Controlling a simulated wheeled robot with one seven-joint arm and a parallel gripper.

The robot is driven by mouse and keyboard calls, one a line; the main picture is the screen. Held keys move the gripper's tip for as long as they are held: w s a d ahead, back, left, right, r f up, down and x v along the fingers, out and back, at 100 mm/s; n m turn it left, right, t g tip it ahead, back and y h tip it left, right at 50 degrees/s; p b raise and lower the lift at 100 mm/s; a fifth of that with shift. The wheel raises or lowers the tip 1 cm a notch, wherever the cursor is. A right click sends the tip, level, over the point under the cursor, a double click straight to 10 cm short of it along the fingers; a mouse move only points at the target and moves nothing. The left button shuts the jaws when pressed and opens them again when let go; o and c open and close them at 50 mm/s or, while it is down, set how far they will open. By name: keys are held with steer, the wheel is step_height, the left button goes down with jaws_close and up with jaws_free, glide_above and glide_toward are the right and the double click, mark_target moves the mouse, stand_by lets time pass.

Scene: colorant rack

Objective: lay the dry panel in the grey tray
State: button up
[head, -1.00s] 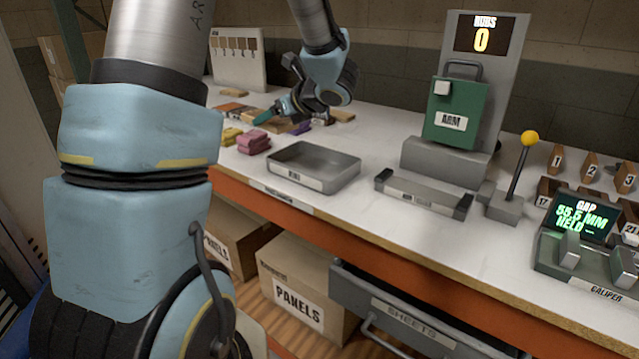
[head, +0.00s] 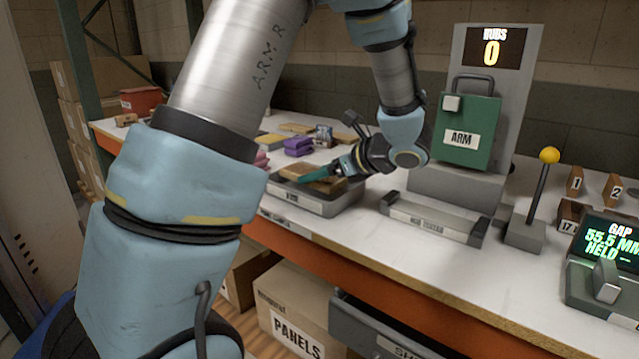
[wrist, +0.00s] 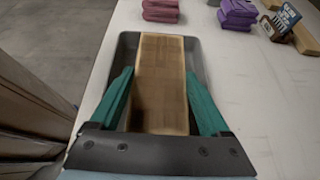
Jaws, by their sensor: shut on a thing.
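My gripper (head: 338,172) is shut on a tan wooden panel (head: 318,181). In the wrist view the panel (wrist: 160,80) runs lengthwise between the two teal fingers (wrist: 160,100). The grey tray (head: 312,202) is on the white bench, and the panel is over its opening. In the wrist view the tray's rim (wrist: 127,47) shows on both sides of the panel. The panel looks slightly tilted in the head view. I cannot tell whether it touches the tray floor. My arm hides part of the tray's left side.
Purple blocks (head: 298,146) and pink blocks (wrist: 161,10) sit behind the tray. To its right are a low grey fixture (head: 432,218), the green ARM box (head: 467,130) on its stand, and a yellow-knobbed lever (head: 549,156).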

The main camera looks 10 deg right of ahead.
steer(key=shift+f, duration=1.4)
steer(key=shift+f, duration=0.2)
steer(key=o, duration=1.3)
steer(key=shift+c, duration=0.2)
steer(key=shift+r, duration=0.1)
steer(key=shift+r, duration=0.15)
steer(key=b+v, duration=0.1)
steer(key=v, duration=1.1)
steer(key=shift+s+b, duration=0.1)
steer(key=shift+b, duration=0.25)
